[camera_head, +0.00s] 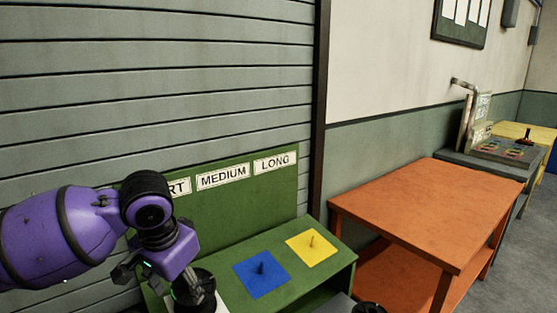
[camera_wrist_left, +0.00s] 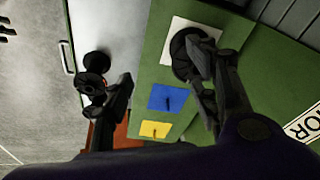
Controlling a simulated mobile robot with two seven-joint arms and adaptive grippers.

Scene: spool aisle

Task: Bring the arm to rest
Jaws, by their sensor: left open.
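My left arm is purple and comes in from the left in the head view. Its gripper (camera_head: 160,284) hangs low over the left end of the green bench (camera_head: 240,220). In the wrist view the two dark fingers of this gripper (camera_wrist_left: 160,85) are spread wide with nothing between them. A black spool (camera_head: 203,302) stands on the white pad (camera_wrist_left: 208,28), beside one finger. That finger overlaps the spool (camera_wrist_left: 182,57) in the wrist view, and I cannot tell whether they touch. My right gripper is not in view.
The blue pad (camera_head: 262,276) and yellow pad (camera_head: 313,252) each carry a bare peg. Labels MEDIUM (camera_head: 222,177) and LONG (camera_head: 275,163) show; another is partly hidden. Another black spool-like object (camera_wrist_left: 96,62) is left of the bench. An orange table (camera_head: 430,205) stands right.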

